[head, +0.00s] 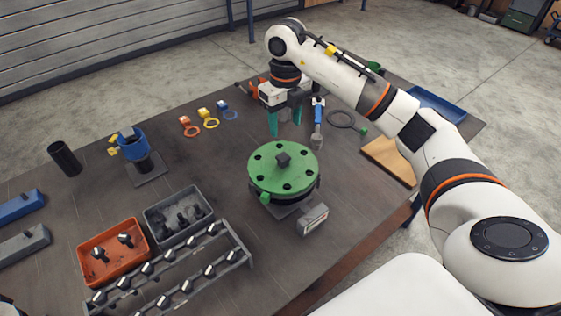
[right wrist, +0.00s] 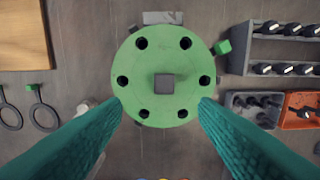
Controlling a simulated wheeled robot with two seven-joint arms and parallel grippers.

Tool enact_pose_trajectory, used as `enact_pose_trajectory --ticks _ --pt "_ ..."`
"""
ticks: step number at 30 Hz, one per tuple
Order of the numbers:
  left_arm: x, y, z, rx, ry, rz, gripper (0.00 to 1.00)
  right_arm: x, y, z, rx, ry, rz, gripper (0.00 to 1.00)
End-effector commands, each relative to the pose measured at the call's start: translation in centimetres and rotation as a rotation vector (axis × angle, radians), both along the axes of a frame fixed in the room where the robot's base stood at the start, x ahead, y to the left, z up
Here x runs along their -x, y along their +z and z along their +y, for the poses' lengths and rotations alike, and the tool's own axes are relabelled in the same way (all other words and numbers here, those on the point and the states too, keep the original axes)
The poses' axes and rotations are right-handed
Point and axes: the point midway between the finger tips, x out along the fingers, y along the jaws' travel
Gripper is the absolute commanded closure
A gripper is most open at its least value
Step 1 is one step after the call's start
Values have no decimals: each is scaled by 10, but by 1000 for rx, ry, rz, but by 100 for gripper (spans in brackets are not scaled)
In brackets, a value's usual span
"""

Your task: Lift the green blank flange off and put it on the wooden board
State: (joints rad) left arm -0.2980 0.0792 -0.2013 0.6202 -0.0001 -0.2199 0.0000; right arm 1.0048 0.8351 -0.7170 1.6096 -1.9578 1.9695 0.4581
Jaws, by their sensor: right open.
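The green blank flange (head: 284,172) is a round disc with several bolt holes and a dark square knob (head: 283,159) in its middle. It sits flat on the dark pipe stand (head: 298,209) on the table. In the right wrist view the flange (right wrist: 150,95) lies beyond the fingers, with its holes empty. My right gripper (head: 284,129) is open and empty, above and behind the flange in the head view; its teal fingers point down, apart from it. The wooden board (head: 388,160) lies at the right table edge, partly hidden by my right arm. My left gripper is not in view.
A bolt rack (head: 172,275), an orange bin (head: 112,253) and a grey bin (head: 178,214) stand left of the flange. A blue-handled brush (head: 318,122) and a black ring (head: 341,119) lie behind it. A grey block (head: 313,219) is close in front.

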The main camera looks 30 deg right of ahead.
Motion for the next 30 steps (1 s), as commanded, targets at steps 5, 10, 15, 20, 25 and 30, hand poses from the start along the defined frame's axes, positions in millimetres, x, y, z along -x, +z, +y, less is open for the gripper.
enact_pose_trajectory --ticks 5,10,15,20,25,30 --pt "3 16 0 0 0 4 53 2 -30 0 2 0 10 45" --pt "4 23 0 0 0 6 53 1 -53 1 -1 1 5 45" --pt "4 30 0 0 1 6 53 1 -64 2 -2 2 6 45" --pt "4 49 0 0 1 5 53 2 -86 6 -3 2 9 45" --pt "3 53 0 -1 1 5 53 1 -108 6 -2 3 4 45" --pt "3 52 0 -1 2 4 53 1 -112 6 -2 3 1 45"
